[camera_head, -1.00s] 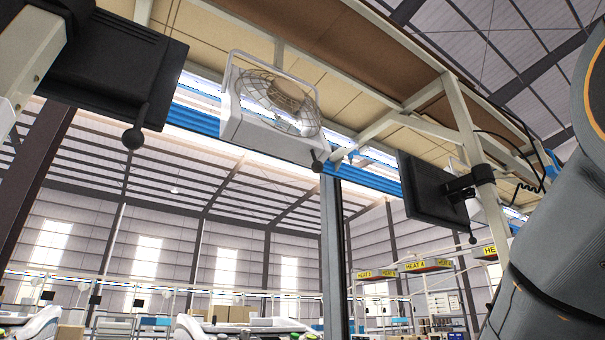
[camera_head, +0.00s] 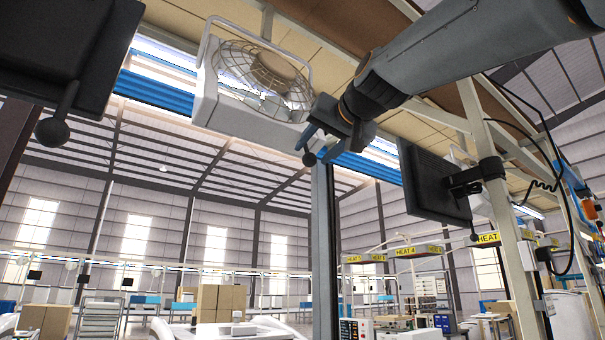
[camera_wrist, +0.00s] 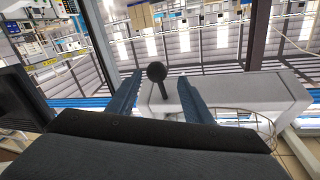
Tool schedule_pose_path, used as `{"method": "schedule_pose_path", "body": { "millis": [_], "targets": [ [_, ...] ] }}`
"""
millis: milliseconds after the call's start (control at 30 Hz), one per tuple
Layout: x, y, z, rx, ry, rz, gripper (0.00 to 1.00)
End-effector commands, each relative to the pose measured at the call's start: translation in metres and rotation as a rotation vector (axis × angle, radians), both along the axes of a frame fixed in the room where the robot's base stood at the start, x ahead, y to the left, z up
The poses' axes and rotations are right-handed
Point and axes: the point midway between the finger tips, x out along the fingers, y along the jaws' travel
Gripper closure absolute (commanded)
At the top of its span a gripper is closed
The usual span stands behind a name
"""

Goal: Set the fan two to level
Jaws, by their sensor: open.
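A white fan (camera_head: 248,85) with a round wire guard hangs overhead in a white bracket, left of centre in the head view. Its white housing also shows in the wrist view (camera_wrist: 250,98). A dark lever with a ball knob (camera_head: 309,158) hangs at the housing's lower right end. In the wrist view the knob (camera_wrist: 156,72) stands between the two fingers, with clear space on both sides. My gripper (camera_head: 318,130) is open in front of the lever; in the wrist view its blue-grey fingers (camera_wrist: 157,92) spread around the lever without visible contact.
A black panel with its own ball lever (camera_head: 62,60) hangs at the left. Another black panel (camera_head: 432,182) hangs from a post right of my gripper. The fan's bracket and white overhead beams are close by. Open hall space lies below.

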Motion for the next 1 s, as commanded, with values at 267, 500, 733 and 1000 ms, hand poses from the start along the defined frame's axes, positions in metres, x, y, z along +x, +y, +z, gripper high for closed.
{"method": "schedule_pose_path", "body": {
  "millis": [267,500,733,1000],
  "targets": [
    [0.026,0.011,-0.002,-0.002,0.007,0.003,0.54],
    [0.059,0.025,-0.002,-0.002,0.007,0.003,0.54],
    [0.074,0.029,-0.003,-0.002,0.006,0.001,0.54],
    [0.075,0.028,-0.004,-0.002,0.005,-0.001,0.55]
  ]
}}
